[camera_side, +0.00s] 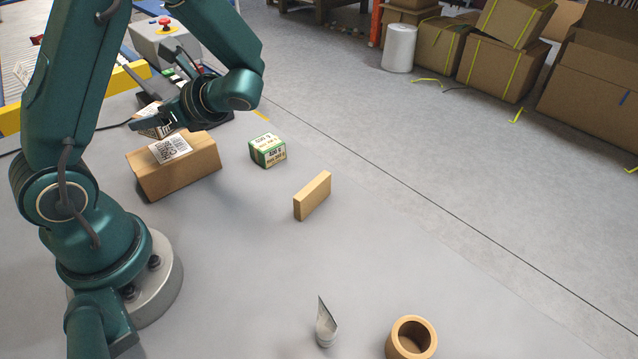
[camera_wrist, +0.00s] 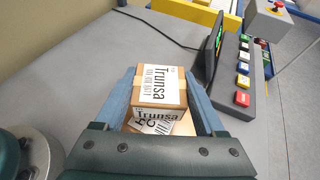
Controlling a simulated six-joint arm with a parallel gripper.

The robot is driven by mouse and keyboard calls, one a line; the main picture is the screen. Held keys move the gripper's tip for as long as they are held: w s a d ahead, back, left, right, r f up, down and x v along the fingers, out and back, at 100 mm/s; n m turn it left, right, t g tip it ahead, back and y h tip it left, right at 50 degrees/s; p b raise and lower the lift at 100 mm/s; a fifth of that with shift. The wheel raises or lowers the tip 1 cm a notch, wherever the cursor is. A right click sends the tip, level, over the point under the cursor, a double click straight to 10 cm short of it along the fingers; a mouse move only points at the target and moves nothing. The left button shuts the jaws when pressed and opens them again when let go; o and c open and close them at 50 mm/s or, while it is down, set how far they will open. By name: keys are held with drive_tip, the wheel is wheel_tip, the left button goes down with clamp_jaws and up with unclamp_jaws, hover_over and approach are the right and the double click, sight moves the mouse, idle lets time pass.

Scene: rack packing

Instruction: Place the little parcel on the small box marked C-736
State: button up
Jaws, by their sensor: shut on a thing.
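The little parcel (camera_wrist: 172,70), a small brown carton with a white label reading "Trunsa", is between the two fingers of my gripper (camera_wrist: 160,95). In the side view the parcel (camera_side: 150,130) shows partly behind my gripper (camera_side: 152,121), over the far left part of a larger cardboard box (camera_side: 190,178). That box has a white printed label on its top, with lettering too small to read surely. I cannot tell whether parcel and box touch.
A green and white box (camera_side: 267,150) and an upright tan block (camera_side: 312,196) stand right of the box. A grey tube (camera_side: 326,325) and a wooden ring-shaped cup (camera_side: 411,340) are at the front. A dark button panel (camera_wrist: 236,85) stands close right of the parcel.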

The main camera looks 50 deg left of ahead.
sight(170, 148)
drive_tip(key=shift+f, duration=2.05)
drive_tip(key=o, duration=1.4)
drive_tip(key=shift+f, duration=0.1)
drive_tip(key=v, duration=1.2)
drive_tip(key=shift+s+d+r+n+t+h, duration=0.7)
drive_tip(key=shift+d+n+t+h, duration=1.05)
drive_tip(key=shift+d+n+h, duration=0.4)
drive_tip(key=shift+s+d+r+n+t+h, duration=0.75)
drive_tip(key=shift+d+n+t+h, duration=1.15)
drive_tip(key=shift+n, duration=0.5)
drive_tip(key=shift+s+d+r+n+t+h, duration=0.7)
drive_tip(key=shift+d+n+t+h, duration=1.1)
drive_tip(key=shift+n+h, duration=0.4)
